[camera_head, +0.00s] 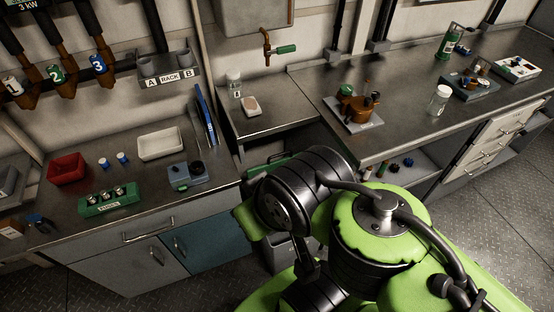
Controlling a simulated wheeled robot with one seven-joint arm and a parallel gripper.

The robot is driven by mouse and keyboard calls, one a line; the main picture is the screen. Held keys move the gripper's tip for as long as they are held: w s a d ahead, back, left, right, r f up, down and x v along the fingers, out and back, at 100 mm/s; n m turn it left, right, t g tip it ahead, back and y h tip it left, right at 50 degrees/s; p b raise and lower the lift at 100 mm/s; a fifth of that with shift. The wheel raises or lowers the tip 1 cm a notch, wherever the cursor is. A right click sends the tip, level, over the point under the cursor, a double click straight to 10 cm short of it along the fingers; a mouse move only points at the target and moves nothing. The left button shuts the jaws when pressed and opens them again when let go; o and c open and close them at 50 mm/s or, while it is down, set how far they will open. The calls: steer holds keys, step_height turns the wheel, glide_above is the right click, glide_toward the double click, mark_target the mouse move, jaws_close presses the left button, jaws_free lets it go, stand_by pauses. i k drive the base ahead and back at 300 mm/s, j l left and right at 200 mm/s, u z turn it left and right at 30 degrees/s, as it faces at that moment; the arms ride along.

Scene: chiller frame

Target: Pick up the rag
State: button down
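I cannot clearly make out a rag. A small pale pinkish-white pad (251,106) lies flat on the low counter under the tap; it is too small to tell whether it is cloth, sponge or soap. My green and black arm fills the lower middle and right of the view, in front of the bench edge and floor. My gripper is not clearly visible; the arm's own links may hide it. Nothing is seen touching the pad.
A jar (234,84) stands behind the pad, below the tap (267,46). Left bench holds a red bin (67,171), white tray (160,143) and green holder (108,200).

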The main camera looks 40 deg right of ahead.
mark_target(251, 106)
steer(key=i+j+z, duration=0.4)
steer(key=j, duration=0.2)
steer(key=i+j+z, duration=0.2)
steer(key=j, duration=0.15)
steer(key=i+j+z, duration=0.2)
steer(key=l, duration=0.1)
